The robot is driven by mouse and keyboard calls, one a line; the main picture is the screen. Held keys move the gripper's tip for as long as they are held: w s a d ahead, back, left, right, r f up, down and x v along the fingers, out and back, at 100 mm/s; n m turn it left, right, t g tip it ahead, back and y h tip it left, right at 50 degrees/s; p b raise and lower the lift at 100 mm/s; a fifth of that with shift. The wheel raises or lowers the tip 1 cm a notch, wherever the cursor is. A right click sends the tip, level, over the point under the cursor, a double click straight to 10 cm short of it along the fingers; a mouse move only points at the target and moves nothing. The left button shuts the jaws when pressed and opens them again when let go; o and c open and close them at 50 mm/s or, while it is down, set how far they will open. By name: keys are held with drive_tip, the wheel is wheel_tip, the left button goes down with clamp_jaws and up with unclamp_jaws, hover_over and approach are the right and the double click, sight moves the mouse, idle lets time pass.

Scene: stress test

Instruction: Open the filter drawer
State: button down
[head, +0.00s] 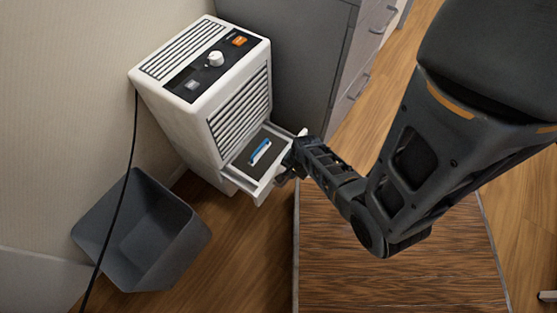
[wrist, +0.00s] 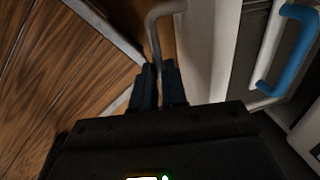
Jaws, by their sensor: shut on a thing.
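The filter drawer (head: 246,184) is pulled out of the lower front of a white machine (head: 190,115) with louvred vents. A small blue-and-white item (head: 260,152) lies on its dark inside; it also shows in the wrist view (wrist: 289,48). My gripper (head: 286,173) is at the drawer's front, at its right side. In the wrist view my two dark fingers (wrist: 161,86) are shut on the drawer's bent grey handle (wrist: 153,32), beside the white drawer front (wrist: 208,45). In the head view my gripper largely hides the handle.
A grey open bin (head: 150,240) stands on the floor left of the drawer. Grey cabinets (head: 305,60) with bar handles stand behind the machine. A wood-topped surface (head: 395,260) lies below my arm. A black cord (head: 128,165) hangs at left. Floor shows between bin and wood-topped surface.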

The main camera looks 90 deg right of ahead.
drive_tip(key=shift+s+a+p, duration=0.15)
drive_tip(key=shift+s+a, duration=0.25)
drive_tip(key=shift+s, duration=0.3)
drive_tip(key=shift+s+a+p, duration=0.15)
drive_tip(key=shift+s+a, duration=0.25)
drive_tip(key=shift+s, duration=0.25)
drive_tip(key=c, duration=1.2)
unclamp_jaws()
drive_tip(key=shift+o, duration=0.2)
wheel_tip(320, 180, up, 8)
drive_tip(key=s+p, duration=0.1)
drive_tip(key=p, duration=0.2)
drive_tip(key=shift+a+f, duration=0.15)
drive_tip(key=shift+a, duration=0.25)
drive_tip(key=shift+s, duration=0.1)
drive_tip(key=w+a+r+n+t+p, duration=0.2)
drive_tip(key=a+r+n+t+p, duration=0.2)
drive_tip(key=r, duration=1.5)
drive_tip(key=w+a+r+n+t+p, duration=0.2)
drive_tip(key=a+r+n+t+p, duration=0.2)
drive_tip(key=a+r+n, duration=0.6)
drive_tip(key=w+a+r+n+t+y+p, duration=0.1)
drive_tip(key=a+r+n+t+p, duration=0.3)
drive_tip(key=r, duration=2.4)
drive_tip(key=w+a+n+t, duration=0.1)
drive_tip(key=a+n, duration=0.2)
drive_tip(key=n, duration=0.3)
drive_tip(key=shift+w+a, duration=0.2)
drive_tip(key=shift+w, duration=0.1)
